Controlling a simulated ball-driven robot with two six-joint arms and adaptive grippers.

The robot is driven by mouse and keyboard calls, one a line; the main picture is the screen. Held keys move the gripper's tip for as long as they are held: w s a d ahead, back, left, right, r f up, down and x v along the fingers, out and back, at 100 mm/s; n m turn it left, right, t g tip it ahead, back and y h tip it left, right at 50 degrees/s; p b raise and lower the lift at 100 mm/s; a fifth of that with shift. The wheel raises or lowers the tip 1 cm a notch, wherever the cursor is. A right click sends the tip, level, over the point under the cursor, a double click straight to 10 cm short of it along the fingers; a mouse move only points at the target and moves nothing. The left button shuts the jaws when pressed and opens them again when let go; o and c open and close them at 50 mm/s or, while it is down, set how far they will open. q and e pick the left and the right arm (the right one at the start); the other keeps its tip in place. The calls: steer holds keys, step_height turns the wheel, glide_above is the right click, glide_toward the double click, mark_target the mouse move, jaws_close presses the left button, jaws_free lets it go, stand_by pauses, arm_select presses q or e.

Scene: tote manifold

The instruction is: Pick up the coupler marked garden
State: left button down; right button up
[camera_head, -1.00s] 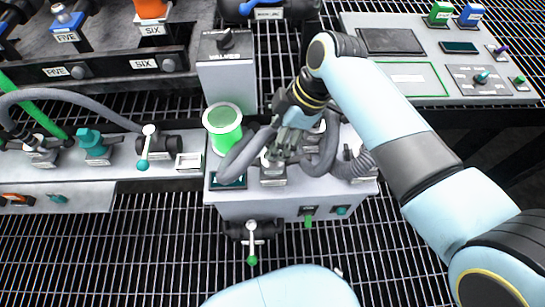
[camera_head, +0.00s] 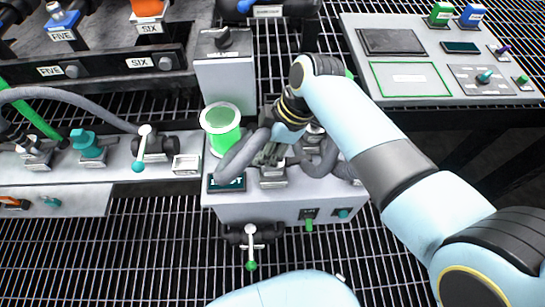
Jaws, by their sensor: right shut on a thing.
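My right gripper (camera_head: 272,150) reaches in from the right over the grey manifold box. It is shut on a coupler at the grey hoses; the coupler is mostly hidden by the fingers, and I can read no marking on it. A pale square fitting (camera_head: 273,178) sits just below the fingers on the box top. Grey hose (camera_head: 238,158) curves down beside the gripper on the left, and another hose (camera_head: 322,163) is on the right. A small label (camera_head: 268,12) at the top seems to read garden, on a dark cylindrical part. My left gripper is not in view.
A clear cylinder with green contents (camera_head: 222,130) stands left of the gripper. A grey valves box (camera_head: 225,75) stands behind it. A teal-handled valve (camera_head: 142,150) is on the left shelf, and a green-tipped valve (camera_head: 251,245) is in front. A control panel (camera_head: 430,25) lies at upper right.

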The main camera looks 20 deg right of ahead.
jaws_close()
steer(key=shift+r, duration=0.1)
steer(key=shift+r, duration=0.3)
step_height(320, 180, up, 4)
steer(key=shift+r+p, duration=0.1)
steer(key=shift+p, duration=1)
steer(key=s+d+r+p, duration=0.3)
steer(key=s+d+r, duration=0.3)
steer(key=s+d, duration=0.2)
steer(key=shift+s, duration=0.2)
